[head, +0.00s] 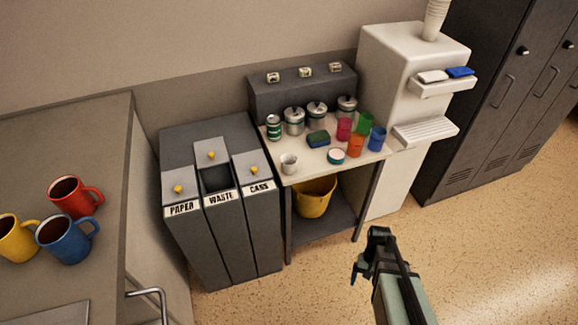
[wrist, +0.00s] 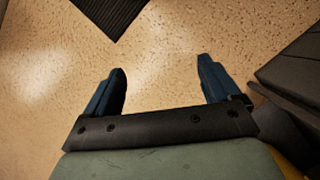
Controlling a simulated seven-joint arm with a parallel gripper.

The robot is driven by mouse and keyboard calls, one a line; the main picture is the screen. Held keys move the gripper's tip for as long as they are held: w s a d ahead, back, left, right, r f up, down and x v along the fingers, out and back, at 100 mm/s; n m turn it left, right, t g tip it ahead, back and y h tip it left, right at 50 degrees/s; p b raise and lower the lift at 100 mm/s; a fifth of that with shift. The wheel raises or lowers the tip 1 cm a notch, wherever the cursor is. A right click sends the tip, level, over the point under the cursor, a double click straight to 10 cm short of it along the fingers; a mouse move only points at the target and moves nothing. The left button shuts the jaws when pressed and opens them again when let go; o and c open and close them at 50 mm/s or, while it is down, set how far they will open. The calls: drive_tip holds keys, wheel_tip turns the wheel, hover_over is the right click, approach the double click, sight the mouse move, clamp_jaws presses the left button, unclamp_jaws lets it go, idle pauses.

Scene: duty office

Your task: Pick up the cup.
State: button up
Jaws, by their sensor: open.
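A small white cup (head: 289,164) stands upright at the front left corner of a small table (head: 308,168) in the head view. Several coloured tumblers stand at the table's right, among them a red one (head: 344,129), an orange one (head: 355,145) and a blue one (head: 377,139). My gripper (head: 366,262) is in front of the table, to the right of and nearer than the white cup. In the wrist view my gripper (wrist: 162,76) has its two fingers wide apart, with only speckled floor between them. No cup shows in the wrist view.
Lidded canisters (head: 294,121), a sponge (head: 318,139) and a round tin (head: 336,156) share the table. Waste bins (head: 222,215) stand left of it, a white dispenser (head: 385,100) right. Mugs (head: 75,197) sit on the left counter (head: 95,130). The floor before the table is open.

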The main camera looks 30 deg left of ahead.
drive_tip(key=w+a+r+n+t, duration=0.1)
drive_tip(key=w+a+r, duration=0.7)
drive_tip(key=a, duration=0.2)
wheel_tip(320, 180, up, 31)
drive_tip(key=n+t+y, duration=0.1)
drive_tip(key=n+t, duration=0.1)
drive_tip(key=t, duration=0.1)
hover_over(289, 163)
drive_tip(key=s+d, duration=0.1)
drive_tip(key=f, duration=0.8)
drive_tip(key=shift+s+d+f, duration=0.15)
drive_tip(key=shift+s+f, duration=0.1)
drive_tip(key=shift+f, duration=0.1)
drive_tip(key=shift+s+a+f, duration=0.1)
drive_tip(key=shift+f, duration=1.2)
drive_tip(key=shift+s+a+f, duration=0.1)
drive_tip(key=shift+f, duration=1.2)
drive_tip(key=c, duration=1)
